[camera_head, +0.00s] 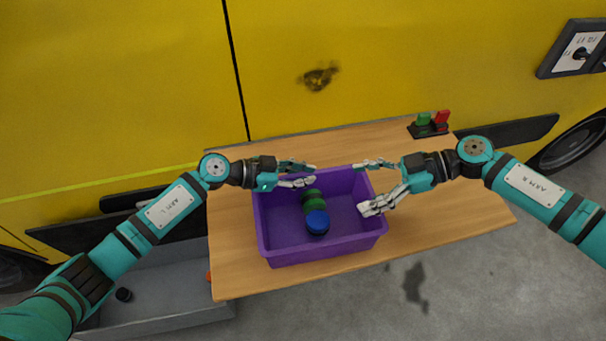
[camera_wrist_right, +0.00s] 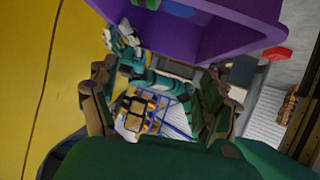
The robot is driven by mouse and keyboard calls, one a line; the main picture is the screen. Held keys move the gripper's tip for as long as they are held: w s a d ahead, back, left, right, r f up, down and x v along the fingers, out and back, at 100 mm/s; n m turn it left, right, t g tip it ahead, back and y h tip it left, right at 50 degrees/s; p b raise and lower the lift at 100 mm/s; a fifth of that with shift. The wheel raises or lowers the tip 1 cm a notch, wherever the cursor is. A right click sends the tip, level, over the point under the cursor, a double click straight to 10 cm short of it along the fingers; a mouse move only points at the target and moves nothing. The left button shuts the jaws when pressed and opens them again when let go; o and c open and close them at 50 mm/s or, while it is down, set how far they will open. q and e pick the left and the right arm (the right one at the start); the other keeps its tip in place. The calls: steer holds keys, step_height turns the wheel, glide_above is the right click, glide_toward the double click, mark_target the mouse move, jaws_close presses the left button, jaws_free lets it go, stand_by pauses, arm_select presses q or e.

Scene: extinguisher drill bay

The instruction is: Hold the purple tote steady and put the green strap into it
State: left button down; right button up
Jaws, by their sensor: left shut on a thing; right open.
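The purple tote (camera_head: 325,250) stands on the wooden table. A rolled dark green thing, which looks like the green strap (camera_head: 312,196), lies inside it, behind a round blue thing (camera_head: 317,219) and partly hidden by it. My left gripper (camera_head: 304,174) is shut on the tote's rim at the back left. My right gripper (camera_head: 366,186) is open and empty at the tote's right rim, with its fingers apart. In the right wrist view the tote (camera_wrist_right: 200,30) fills the top, with green and blue bits showing inside.
A black holder with a green and a red piece (camera_head: 430,122) stands at the table's back right. A grey bin (camera_head: 165,290) with a small black thing is on the floor at left. The yellow vehicle (camera_head: 400,60) is behind. The table right of the tote is clear.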

arm_select(q)
steer(key=shift+a+f, duration=0.25)
steer(key=shift+a, duration=0.05)
arm_select(e)
steer(key=shift+d+r, duration=0.45)
steer(key=shift+r, duration=0.15)
arm_select(q)
steer(key=c, duration=1.4)
jaws_free()
steer(key=shift+w, duration=0.1)
steer(key=shift+r, duration=0.1)
arm_select(e)
steer(key=shift+w+a, duration=0.1)
steer(key=shift+w, duration=0.1)
arm_select(q)
steer(key=v, duration=1.2)
arm_select(e)
steer(key=shift+s, duration=0.1)
